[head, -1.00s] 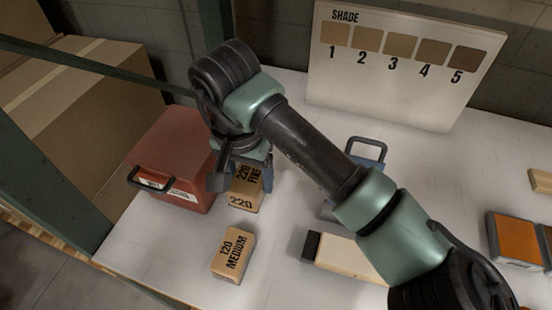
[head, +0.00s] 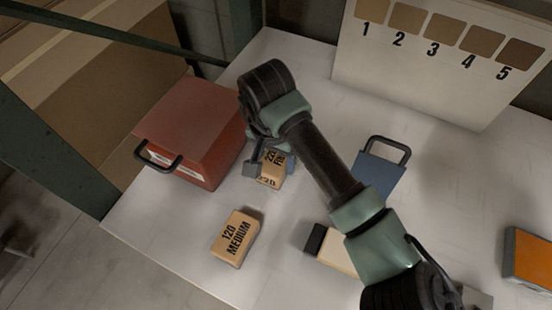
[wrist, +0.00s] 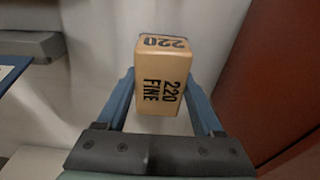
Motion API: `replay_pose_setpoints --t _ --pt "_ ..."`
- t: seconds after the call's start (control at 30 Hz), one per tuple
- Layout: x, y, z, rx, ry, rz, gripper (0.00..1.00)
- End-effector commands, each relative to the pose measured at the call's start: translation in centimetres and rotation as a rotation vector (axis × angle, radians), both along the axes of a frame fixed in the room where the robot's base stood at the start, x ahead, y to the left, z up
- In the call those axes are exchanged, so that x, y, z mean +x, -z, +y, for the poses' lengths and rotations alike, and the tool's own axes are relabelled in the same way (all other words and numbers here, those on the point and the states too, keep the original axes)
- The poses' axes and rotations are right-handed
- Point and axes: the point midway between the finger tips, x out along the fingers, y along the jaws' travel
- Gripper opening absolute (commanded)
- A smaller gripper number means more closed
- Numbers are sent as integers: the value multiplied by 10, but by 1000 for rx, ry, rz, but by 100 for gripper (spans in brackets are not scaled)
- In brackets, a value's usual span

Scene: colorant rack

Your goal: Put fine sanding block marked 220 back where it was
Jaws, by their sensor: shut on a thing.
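The fine sanding block marked 220 (head: 270,176) is a tan block with black lettering, just right of the red box in the head view. It fills the middle of the wrist view (wrist: 160,75). My gripper (head: 269,166) is shut on the block, with one blue finger on each side in the wrist view (wrist: 165,95). The arm hides part of the block in the head view. I cannot tell whether the block touches the white surface (head: 185,235).
A red box (head: 195,125) with a black handle stands close on the left. A tan block marked 120 MEDIUM (head: 236,237) lies in front. A blue handled object (head: 378,172), a cream block with a black end (head: 336,252) and an orange-topped item (head: 530,255) are to the right. A shade board (head: 425,75) stands behind.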

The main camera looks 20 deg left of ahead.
Motion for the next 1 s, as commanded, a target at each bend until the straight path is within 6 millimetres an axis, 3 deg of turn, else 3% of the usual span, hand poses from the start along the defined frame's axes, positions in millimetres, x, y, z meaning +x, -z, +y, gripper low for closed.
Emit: replay_pose_setpoints --t 0.1,0.5,0.53,0.6,0.7,1.0 --pt "0 12 0 0 1 1 16" --pt "1 18 -1 -1 -1 -2 16" --pt "0 16 0 0 -1 -2 74" --pt "0 16 0 0 0 -1 86" --pt "0 16 0 0 0 -1 98" --pt "0 14 0 0 0 0 98"
